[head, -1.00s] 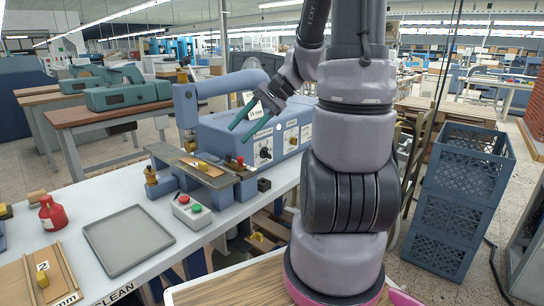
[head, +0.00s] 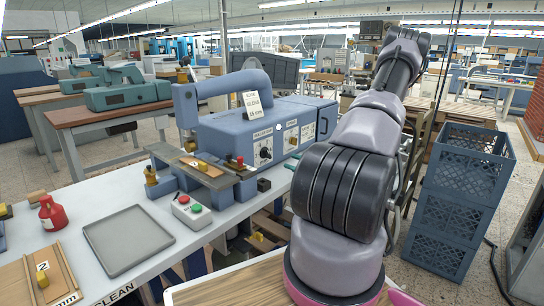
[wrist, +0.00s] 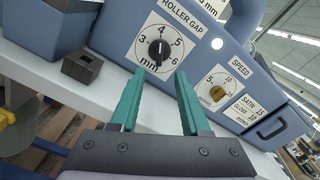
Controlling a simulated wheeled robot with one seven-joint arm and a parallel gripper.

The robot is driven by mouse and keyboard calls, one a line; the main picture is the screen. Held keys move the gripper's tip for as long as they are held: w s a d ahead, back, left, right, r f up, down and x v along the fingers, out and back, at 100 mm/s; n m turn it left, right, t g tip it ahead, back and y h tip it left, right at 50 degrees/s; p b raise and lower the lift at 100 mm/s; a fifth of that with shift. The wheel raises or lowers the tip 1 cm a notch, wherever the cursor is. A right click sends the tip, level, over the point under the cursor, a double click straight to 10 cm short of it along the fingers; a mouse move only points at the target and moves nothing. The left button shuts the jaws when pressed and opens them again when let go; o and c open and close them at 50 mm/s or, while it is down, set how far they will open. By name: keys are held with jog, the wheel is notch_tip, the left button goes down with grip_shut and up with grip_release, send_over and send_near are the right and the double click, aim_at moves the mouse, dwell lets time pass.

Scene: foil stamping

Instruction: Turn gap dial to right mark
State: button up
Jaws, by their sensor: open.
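The gap dial (wrist: 157,50) is a black knob on a white plate marked ROLLER GAP, with numbers 3 to 6 and mm, in the wrist view. Its white pointer line points up, close to the 4. In the head view the dial (head: 265,153) is on the front of the blue machine (head: 225,135). My gripper (wrist: 158,80) has two teal fingers spread apart, with nothing between them. In the wrist view the fingertips appear just below the dial, one on each side; I cannot tell the remaining distance. In the head view my arm hides most of the gripper.
A button box (head: 191,210) and grey tray (head: 128,240) rest on the white table (head: 75,205). Blue crates (head: 455,205) stand at right.

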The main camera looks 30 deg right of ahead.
aim_at(269, 154)
jog(key=x, duration=1)
jog(key=shift+w+a, duration=0.15)
jog(key=shift+w, duration=0.05)
jog(key=shift+r, duration=0.1)
grip_shut()
